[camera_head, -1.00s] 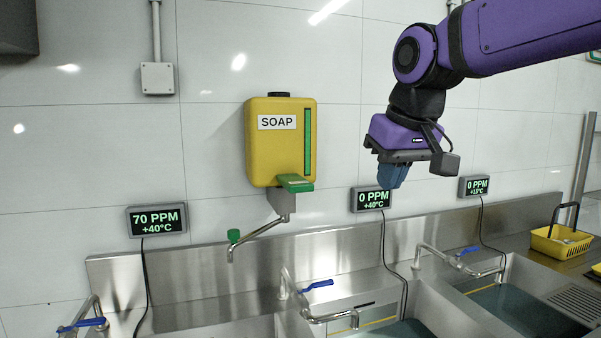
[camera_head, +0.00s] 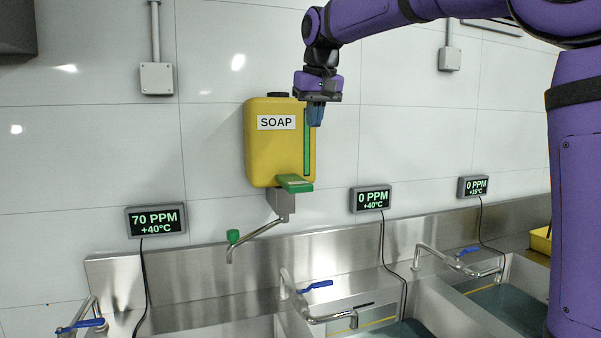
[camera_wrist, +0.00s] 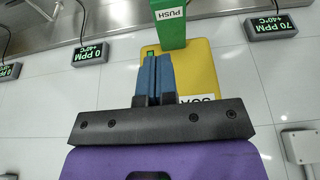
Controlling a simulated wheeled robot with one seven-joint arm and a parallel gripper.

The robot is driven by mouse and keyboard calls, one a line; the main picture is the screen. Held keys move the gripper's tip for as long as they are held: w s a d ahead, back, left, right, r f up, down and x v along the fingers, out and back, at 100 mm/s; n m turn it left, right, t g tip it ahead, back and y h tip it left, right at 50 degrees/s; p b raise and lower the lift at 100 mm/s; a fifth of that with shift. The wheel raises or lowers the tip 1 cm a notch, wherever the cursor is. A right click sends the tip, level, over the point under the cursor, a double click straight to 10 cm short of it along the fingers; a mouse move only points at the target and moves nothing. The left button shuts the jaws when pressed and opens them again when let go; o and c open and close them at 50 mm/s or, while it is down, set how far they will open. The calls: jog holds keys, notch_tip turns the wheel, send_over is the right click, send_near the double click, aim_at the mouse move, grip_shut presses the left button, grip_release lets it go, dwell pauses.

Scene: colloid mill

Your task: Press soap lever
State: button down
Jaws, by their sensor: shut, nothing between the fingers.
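The yellow soap dispenser (camera_head: 275,150) hangs on the tiled wall, with a "SOAP" label and a green vertical strip. Its green soap lever (camera_head: 296,184) sticks out at the bottom, above a metal spout. In the wrist view the lever (camera_wrist: 171,24) carries a "PUSH" label and lies just beyond my fingertips in the picture. My gripper (camera_head: 315,122) points down in front of the dispenser's upper right side, above the lever and apart from it. Its blue fingers (camera_wrist: 155,58) are together and empty, and cover part of the dispenser (camera_wrist: 197,65) in the wrist view.
Steel sinks (camera_head: 400,295) with blue-handled taps run along below. Displays reading 70 PPM (camera_head: 156,221), 0 PPM (camera_head: 371,199) and 0 PPM (camera_head: 473,187) are on or near the wall. A yellow basket (camera_head: 541,241) is partly hidden by my arm. The space around the lever is clear.

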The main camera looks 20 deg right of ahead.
aim_at(300, 183)
jog(key=shift+w+a+r, duration=0.1)
jog(key=shift+w+a, duration=0.15)
jog(key=shift+w, duration=0.65)
jog(key=shift+w+a+r, duration=0.1)
jog(key=shift+w+a, duration=0.15)
jog(key=shift+w, duration=0.65)
jog(key=shift+f, duration=0.1)
jog(key=x, duration=0.8)
jog(key=s+x, duration=0.1)
jog(key=x, duration=0.4)
jog(key=shift+f, duration=0.55)
jog(key=shift+f, duration=0.1)
